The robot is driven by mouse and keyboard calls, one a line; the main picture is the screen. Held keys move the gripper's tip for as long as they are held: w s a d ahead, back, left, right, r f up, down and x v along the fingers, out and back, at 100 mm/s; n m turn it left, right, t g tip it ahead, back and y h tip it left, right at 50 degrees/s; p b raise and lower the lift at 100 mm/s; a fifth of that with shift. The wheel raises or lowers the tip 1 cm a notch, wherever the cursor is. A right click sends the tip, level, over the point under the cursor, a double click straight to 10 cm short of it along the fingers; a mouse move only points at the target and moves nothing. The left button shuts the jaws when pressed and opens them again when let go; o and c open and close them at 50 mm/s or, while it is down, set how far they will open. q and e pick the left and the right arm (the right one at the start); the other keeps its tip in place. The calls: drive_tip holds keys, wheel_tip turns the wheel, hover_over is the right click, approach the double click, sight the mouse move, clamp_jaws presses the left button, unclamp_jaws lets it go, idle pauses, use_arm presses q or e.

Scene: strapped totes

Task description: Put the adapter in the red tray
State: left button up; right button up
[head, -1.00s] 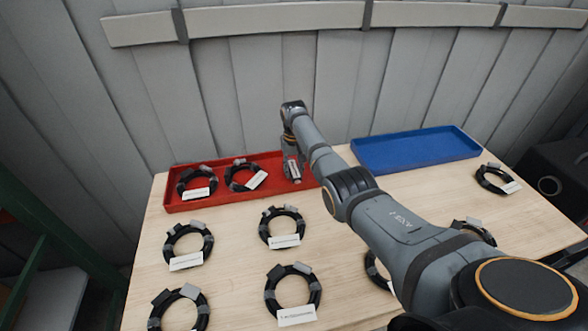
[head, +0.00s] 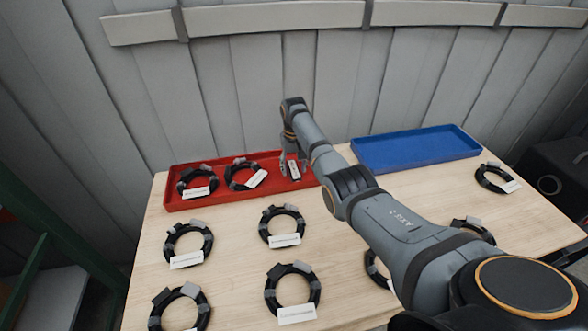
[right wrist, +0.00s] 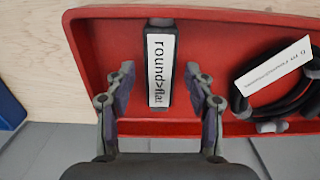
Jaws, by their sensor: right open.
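The adapter (right wrist: 161,72) is a small dark block with a white label reading "round>flat". It lies on the floor of the red tray (right wrist: 88,42), near the tray's right end in the head view (head: 190,206). My right gripper (right wrist: 160,88) is open, with one finger on each side of the adapter and visible gaps between them. In the head view the right gripper (head: 293,173) hangs over the right end of the red tray. My left gripper is not in view.
Two labelled cable coils lie in the red tray, one of them (head: 232,183) near the adapter. An empty blue tray (head: 415,152) stands to the right. Several more coils lie on the wooden table (head: 236,240). A grey panelled wall (head: 240,100) rises behind the trays.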

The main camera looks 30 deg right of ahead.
sight(294, 169)
wheel_tip(294, 169, up, 12)
drive_tip(key=shift+f+b, duration=0.25)
drive_tip(key=shift+b, duration=0.1)
